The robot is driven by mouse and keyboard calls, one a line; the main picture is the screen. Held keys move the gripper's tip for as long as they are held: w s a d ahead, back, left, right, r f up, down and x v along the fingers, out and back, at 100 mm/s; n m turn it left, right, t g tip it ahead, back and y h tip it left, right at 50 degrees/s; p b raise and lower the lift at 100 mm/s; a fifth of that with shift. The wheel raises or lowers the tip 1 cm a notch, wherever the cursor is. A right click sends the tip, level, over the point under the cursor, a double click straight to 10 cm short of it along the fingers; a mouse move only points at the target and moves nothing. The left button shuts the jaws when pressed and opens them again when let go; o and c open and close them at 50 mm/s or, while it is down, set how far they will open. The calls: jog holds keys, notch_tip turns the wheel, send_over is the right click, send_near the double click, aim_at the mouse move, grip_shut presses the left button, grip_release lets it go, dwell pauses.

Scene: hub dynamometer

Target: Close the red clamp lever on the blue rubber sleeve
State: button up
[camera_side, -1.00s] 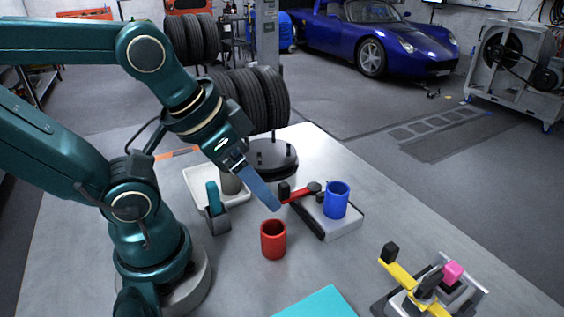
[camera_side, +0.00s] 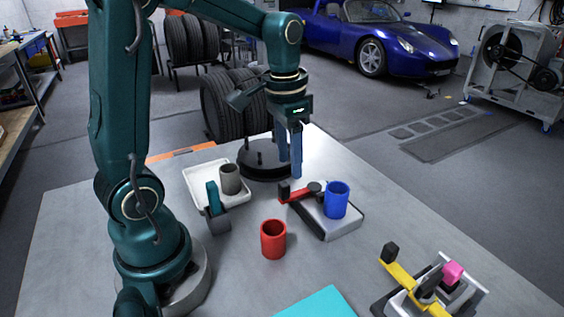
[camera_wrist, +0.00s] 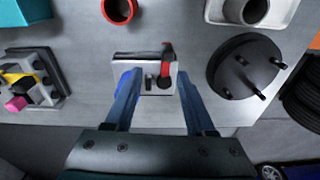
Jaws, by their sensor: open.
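The blue rubber sleeve (camera_side: 336,201) stands upright on a pale block (camera_side: 336,226) with a dark edge. In the wrist view the sleeve (camera_wrist: 123,82) is mostly hidden behind the left finger. The red clamp lever (camera_side: 300,194) lies roughly flat beside the sleeve and sticks out past the block to the left, with a black knob (camera_side: 284,191) at its end. The lever also shows in the wrist view (camera_wrist: 167,52). My gripper (camera_side: 290,168) is open and empty, pointing down, above and behind the lever. In the wrist view the block shows between the fingers (camera_wrist: 157,80).
A red sleeve (camera_side: 273,239) stands in front. A grey sleeve (camera_side: 230,179) stands in a white tray (camera_side: 200,179), with a teal-handled part (camera_side: 213,201) nearby. A black hub with studs (camera_side: 262,163) is behind. A yellow-lever clamp (camera_side: 403,274) and teal mat (camera_side: 322,302) lie at the front.

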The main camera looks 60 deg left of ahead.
aim_at(284, 184)
jog(key=f, duration=0.1)
jog(key=a+f+g, duration=0.1)
jog(key=f, duration=0.1)
jog(key=shift+s+a+n, duration=0.1)
jog(key=shift+a+n, duration=0.1)
jog(key=shift+n, duration=0.1)
jog(key=shift+f, duration=2.3)
grip_shut()
jog(key=shift+r, duration=0.1)
